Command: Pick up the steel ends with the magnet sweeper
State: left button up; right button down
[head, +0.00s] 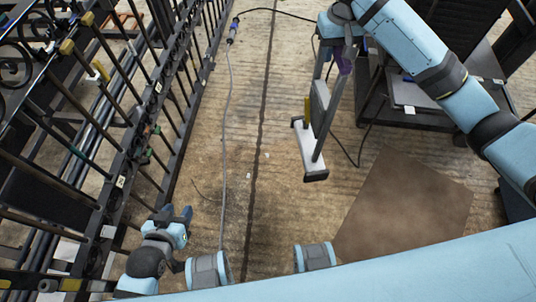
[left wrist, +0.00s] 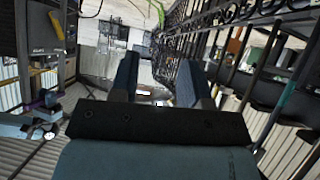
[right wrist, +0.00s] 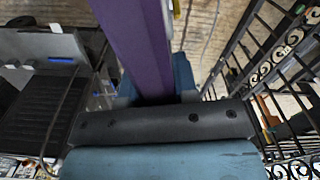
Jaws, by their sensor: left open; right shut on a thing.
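The magnet sweeper (head: 311,152) hangs from my right gripper (head: 343,42) in the head view. It has grey uprights, a yellow part and a white and dark foot low over the floor; I cannot tell whether the foot touches. My right gripper is shut on its purple grip (right wrist: 142,45), which fills the space between the fingers in the right wrist view. My left gripper (head: 181,220) is open and empty at the lower left, beside the gate; its fingers also show apart in the left wrist view (left wrist: 158,82). Small pale and dark specks on the floor may be steel ends.
The black scroll gate (head: 118,165) stands along the left. A grey cable (head: 226,130) runs down the floor beside a dark seam. A brown sheet (head: 405,205) lies at the right, below a dark cart (head: 430,125). The floor between gate and sweeper is mostly open.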

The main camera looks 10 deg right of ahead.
jog(key=shift+r, duration=0.25)
